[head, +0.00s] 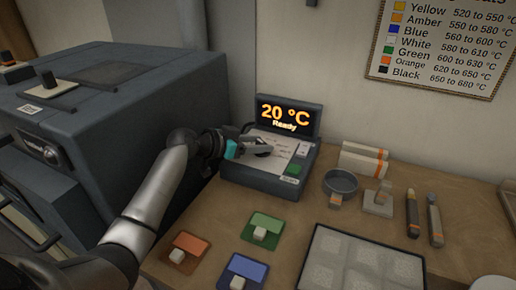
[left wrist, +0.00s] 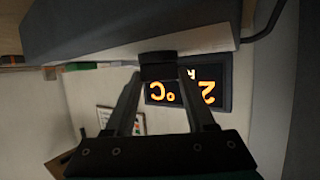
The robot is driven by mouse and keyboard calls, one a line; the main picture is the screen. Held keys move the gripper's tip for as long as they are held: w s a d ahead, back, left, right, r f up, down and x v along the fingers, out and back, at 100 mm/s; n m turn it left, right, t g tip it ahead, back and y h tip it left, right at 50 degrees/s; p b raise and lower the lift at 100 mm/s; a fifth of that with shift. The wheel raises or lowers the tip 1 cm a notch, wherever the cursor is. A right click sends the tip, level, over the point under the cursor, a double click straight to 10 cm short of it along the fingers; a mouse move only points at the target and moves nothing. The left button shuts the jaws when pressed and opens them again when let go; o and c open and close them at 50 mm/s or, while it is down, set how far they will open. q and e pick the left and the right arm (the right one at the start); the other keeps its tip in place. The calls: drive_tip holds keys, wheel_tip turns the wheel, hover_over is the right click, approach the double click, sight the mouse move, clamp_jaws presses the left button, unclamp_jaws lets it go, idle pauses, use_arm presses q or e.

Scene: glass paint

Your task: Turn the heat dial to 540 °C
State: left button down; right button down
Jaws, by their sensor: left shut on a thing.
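The heat control box (head: 251,182) stands on the wooden bench, with a sloped pale panel. Its display (head: 288,116) reads 20 °C and Ready; it also shows upside down in the left wrist view (left wrist: 187,92). My left gripper (head: 259,149) reaches the panel from the left. In the left wrist view its two fingers (left wrist: 158,82) converge on the dark heat dial (left wrist: 158,66) and are shut on it. In the head view the gripper largely hides the dial, and its pointer setting cannot be read. My right gripper is not in view.
A green button (head: 294,170) sits at the panel's lower right. A dark kiln (head: 130,120) stands left of the box. A temperature chart (head: 445,45) hangs behind.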

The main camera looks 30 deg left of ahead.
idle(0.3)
use_arm(q)
drive_tip(key=shift+c, duration=1.2)
unclamp_jaws()
wheel_tip(320, 180, up, 20)
drive_tip(key=p, duration=1.6)
